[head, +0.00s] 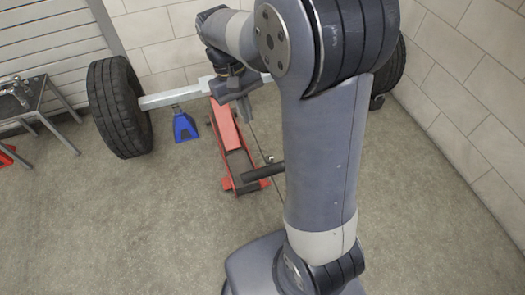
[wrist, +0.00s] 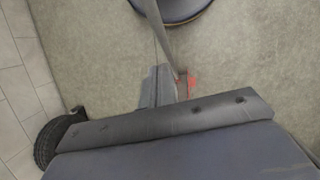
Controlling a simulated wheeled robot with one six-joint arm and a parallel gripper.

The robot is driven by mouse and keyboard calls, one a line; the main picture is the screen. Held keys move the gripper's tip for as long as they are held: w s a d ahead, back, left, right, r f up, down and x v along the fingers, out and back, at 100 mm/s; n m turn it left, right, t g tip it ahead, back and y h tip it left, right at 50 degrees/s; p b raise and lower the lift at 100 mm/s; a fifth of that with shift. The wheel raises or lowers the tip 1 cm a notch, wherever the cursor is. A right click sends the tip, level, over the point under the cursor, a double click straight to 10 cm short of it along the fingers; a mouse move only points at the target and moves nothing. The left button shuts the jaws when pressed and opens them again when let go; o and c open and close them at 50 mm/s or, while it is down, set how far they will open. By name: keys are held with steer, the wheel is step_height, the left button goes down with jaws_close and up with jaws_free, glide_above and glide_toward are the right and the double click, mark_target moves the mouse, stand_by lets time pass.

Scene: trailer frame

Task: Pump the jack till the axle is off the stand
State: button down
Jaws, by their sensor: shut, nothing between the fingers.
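The red jack (head: 229,135) stands on the floor under the middle of the light axle beam (head: 170,98). Its dark handle (head: 263,172) points right, its far end hidden behind my arm. A blue stand (head: 184,126) is below the axle, left of the jack; I cannot tell whether they touch. My gripper (head: 245,108) is shut and empty, above the jack's far end. In the wrist view its grey fingers (wrist: 158,86) show beside a small red part of the jack (wrist: 188,86). A grey bar runs up from there; I cannot tell whether the fingers touch it.
A black wheel (head: 120,107) is on the axle's left end, and another (head: 391,72) is at the right. A metal bench (head: 35,97) stands at the far left, with a red object (head: 7,156) near it. Walls close the back and right; the front-left floor is clear.

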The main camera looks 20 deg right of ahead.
steer(key=x, duration=0.4)
steer(key=s+b+x, duration=0.1)
steer(key=x, duration=0.3)
steer(key=s+x, duration=0.1)
steer(key=x, duration=0.3)
steer(key=shift+s+d+r, duration=0.15)
steer(key=shift+d+r, duration=0.05)
steer(key=shift+s+d+f, duration=0.1)
steer(key=shift+s+f, duration=0.05)
steer(key=shift+s, duration=0.2)
